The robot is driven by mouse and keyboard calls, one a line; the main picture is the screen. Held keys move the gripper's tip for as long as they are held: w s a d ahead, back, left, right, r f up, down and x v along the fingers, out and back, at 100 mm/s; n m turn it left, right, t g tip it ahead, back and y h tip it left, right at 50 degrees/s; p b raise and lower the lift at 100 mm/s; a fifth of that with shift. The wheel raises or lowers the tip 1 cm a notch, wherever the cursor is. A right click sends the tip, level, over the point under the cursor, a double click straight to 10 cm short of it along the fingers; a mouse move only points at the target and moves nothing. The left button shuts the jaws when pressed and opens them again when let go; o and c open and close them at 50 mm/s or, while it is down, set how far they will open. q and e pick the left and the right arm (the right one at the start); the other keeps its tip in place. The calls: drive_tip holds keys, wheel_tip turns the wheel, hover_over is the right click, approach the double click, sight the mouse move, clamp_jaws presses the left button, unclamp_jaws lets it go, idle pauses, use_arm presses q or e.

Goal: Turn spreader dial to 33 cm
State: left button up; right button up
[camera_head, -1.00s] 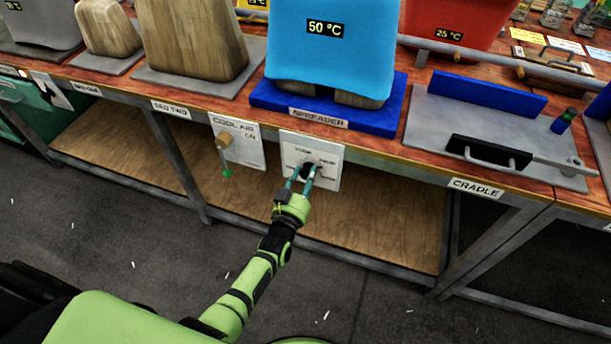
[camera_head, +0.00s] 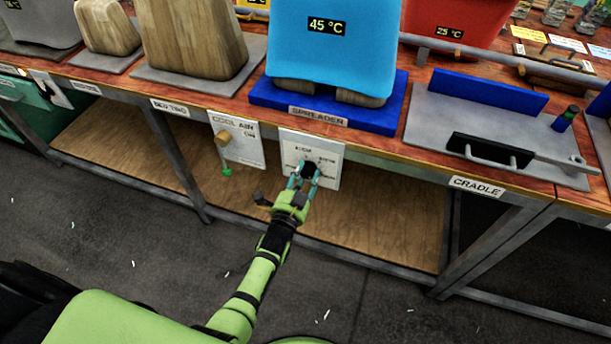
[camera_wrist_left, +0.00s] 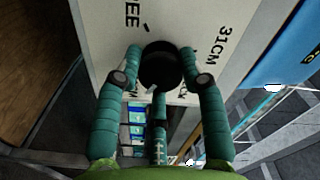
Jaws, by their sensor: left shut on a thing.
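The spreader dial (camera_head: 309,169) is a black round knob on a white plate (camera_head: 329,153) on the table's front edge, under the SPREADER label. My left gripper (camera_head: 305,178) is shut on the dial, fingers on either side of it. In the left wrist view the dial (camera_wrist_left: 160,66) sits between the teal fingertips (camera_wrist_left: 160,54). The plate there shows "31CM" to the right and letters ending in "EE" above. The other marks are partly covered by the fingers, and I cannot read the dial's setting. My right gripper is not in view.
The blue spreader press (camera_head: 333,50) reads 45 °C above the dial. A COOL AIR panel (camera_head: 249,155) with a wooden handle is left of the plate. The cradle (camera_head: 430,115) is to the right. A wooden shelf (camera_head: 370,225) lies below.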

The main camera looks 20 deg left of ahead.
use_arm(q)
drive_tip(key=shift+s+a+f+m, duration=0.15)
drive_tip(key=shift+a+f+m, duration=0.15)
drive_tip(key=shift+m, duration=0.3)
drive_tip(key=o, duration=1)
drive_tip(key=shift+o, duration=0.7)
drive_tip(key=shift+r, duration=0.1)
drive_tip(key=shift+d, duration=0.1)
drive_tip(key=s, duration=1.1)
drive_tip(key=shift+s+a, duration=0.3)
drive_tip(key=shift+s, duration=0.1)
